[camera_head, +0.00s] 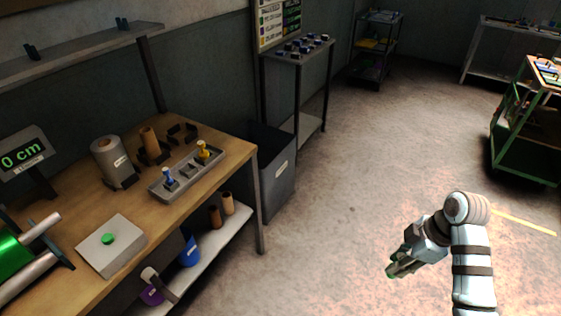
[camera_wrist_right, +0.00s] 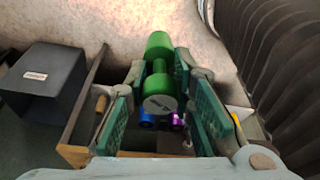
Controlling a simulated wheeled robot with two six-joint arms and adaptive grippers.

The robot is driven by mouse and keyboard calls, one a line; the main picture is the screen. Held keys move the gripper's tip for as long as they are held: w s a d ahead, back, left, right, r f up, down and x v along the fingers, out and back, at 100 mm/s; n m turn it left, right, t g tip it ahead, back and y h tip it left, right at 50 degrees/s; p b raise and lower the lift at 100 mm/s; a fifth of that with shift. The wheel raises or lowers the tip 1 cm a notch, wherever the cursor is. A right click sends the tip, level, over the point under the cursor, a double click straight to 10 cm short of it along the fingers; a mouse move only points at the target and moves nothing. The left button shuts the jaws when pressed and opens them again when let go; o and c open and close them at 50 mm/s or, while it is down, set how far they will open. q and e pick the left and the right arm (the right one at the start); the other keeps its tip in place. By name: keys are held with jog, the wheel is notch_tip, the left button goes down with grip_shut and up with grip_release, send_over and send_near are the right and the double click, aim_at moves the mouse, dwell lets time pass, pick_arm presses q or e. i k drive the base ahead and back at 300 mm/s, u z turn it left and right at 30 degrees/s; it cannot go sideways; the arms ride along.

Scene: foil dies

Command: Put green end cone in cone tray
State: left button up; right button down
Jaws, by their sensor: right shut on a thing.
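The green end cone (camera_wrist_right: 160,65) is a green piece with a wide round end, a narrower neck and a pale grey face toward me. My right gripper (camera_wrist_right: 165,92) is shut on it, one green-padded finger on each side. In the head view my right gripper (camera_head: 393,270) is over the open floor, well right of the workbench; the cone is hard to make out there. The grey cone tray (camera_head: 194,180) lies on the workbench. A blue cone (camera_head: 168,176) stands at its near end and a yellow cone (camera_head: 203,150) toward its far end. My left gripper is out of view.
The wooden workbench (camera_head: 185,222) also holds a grey roll (camera_head: 108,158), a brown roll (camera_head: 149,140), a box with a green button (camera_head: 112,245) and a scale display. A dark bin (camera_head: 272,170) stands beside the bench. A green cart (camera_head: 525,165) is at right. The floor between is clear.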

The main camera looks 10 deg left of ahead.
aim_at(189, 171)
jog(key=u, duration=1.55)
jog(key=i, duration=1)
jog(key=u, duration=0.05)
